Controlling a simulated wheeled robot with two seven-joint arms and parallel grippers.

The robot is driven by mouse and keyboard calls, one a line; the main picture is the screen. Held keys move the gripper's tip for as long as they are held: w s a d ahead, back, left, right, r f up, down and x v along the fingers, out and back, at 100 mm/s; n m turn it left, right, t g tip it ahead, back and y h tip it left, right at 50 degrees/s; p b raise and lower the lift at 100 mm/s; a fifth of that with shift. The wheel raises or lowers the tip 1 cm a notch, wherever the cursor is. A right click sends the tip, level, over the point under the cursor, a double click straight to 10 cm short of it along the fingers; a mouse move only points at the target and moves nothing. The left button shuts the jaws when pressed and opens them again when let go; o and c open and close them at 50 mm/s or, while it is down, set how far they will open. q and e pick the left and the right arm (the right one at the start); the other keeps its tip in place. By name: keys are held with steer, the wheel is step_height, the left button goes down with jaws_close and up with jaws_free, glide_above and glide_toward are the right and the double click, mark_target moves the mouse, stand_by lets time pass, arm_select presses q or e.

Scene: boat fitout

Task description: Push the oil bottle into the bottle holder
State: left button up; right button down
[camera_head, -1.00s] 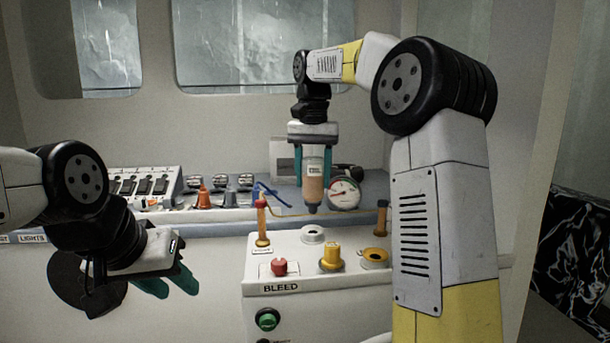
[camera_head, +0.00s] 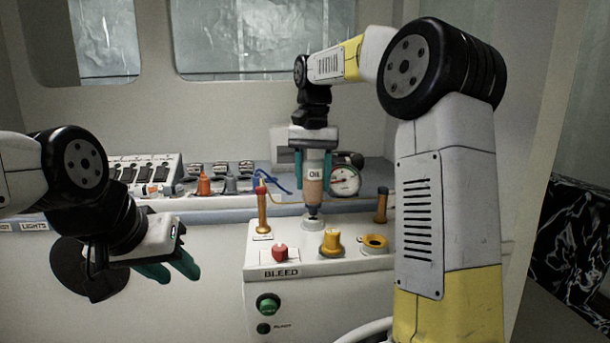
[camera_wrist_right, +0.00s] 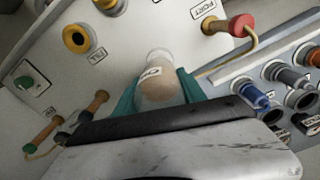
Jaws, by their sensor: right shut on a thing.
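The oil bottle (camera_head: 315,180) is upright with its dark neck pointing down and an OIL label on its side. My right gripper (camera_head: 313,172) is shut on it from above. The bottle holder (camera_head: 313,222) is a white round socket on top of the white BLEED box. The bottle's dark tip is at the holder's opening; how far it sits in cannot be told. In the right wrist view the bottle (camera_wrist_right: 158,85) lies between the teal fingers (camera_wrist_right: 160,92). My left gripper (camera_head: 170,268) hangs empty at the left, its teal fingers apart.
Around the holder on the box are a red knob (camera_head: 281,252), a yellow knob (camera_head: 331,242), a yellow ring (camera_head: 374,242) and a red-topped post (camera_head: 262,210). A gauge (camera_head: 343,180) stands behind the bottle. A switch panel (camera_head: 145,172) is at the back left.

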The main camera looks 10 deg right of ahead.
mark_target(313, 161)
steer(key=shift+f, duration=1.15)
steer(key=shift+f, duration=0.1)
steer(key=c, duration=0.6)
jaws_free()
step_height(313, 161, up, 8)
steer(key=shift+f, duration=0.2)
steer(key=shift+r, duration=0.1)
